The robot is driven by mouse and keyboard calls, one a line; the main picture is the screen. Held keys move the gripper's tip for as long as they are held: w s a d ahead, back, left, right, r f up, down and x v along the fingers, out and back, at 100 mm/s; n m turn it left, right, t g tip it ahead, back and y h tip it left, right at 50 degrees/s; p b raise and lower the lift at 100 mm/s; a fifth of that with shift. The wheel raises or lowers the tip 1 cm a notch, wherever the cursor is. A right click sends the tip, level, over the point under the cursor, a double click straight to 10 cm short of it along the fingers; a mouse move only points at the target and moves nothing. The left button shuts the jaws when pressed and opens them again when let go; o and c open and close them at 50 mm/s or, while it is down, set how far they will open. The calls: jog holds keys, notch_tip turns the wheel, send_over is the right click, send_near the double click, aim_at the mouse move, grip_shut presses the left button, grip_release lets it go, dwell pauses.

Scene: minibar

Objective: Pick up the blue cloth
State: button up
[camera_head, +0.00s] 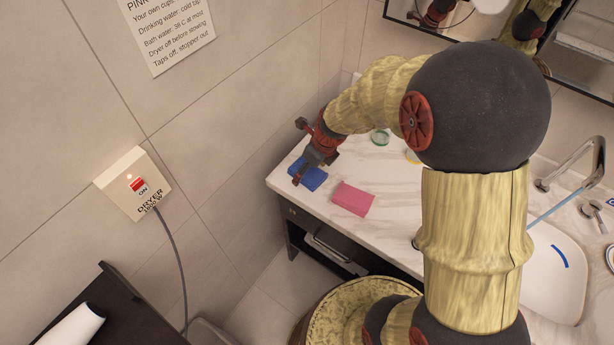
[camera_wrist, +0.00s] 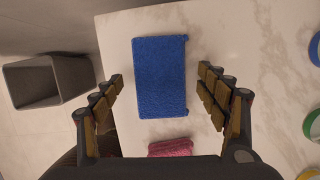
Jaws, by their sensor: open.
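The blue cloth (camera_head: 307,174) lies flat on the marble counter near its left end in the head view. It shows in full as a blue rectangle (camera_wrist: 160,77) in the wrist view. My gripper (camera_head: 299,177) is over the cloth. In the wrist view my gripper (camera_wrist: 160,82) is open, with one finger to the left of the cloth and one to the right. Nothing is between the fingers except the cloth below them. I cannot tell the exact height of the fingertips above the counter.
A pink cloth (camera_head: 352,198) lies on the counter (camera_head: 388,215) beside the blue one. A green ring (camera_head: 380,138) sits farther back. The basin (camera_head: 552,270) with its running tap (camera_head: 570,165) is at right. A grey bin (camera_wrist: 48,82) stands beyond the counter edge.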

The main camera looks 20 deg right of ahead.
jog(key=shift+w+f, duration=0.1)
jog(key=shift+f, duration=0.3)
jog(key=shift+r, duration=0.1)
jog(key=shift+c, duration=1)
jog(key=c, duration=1)
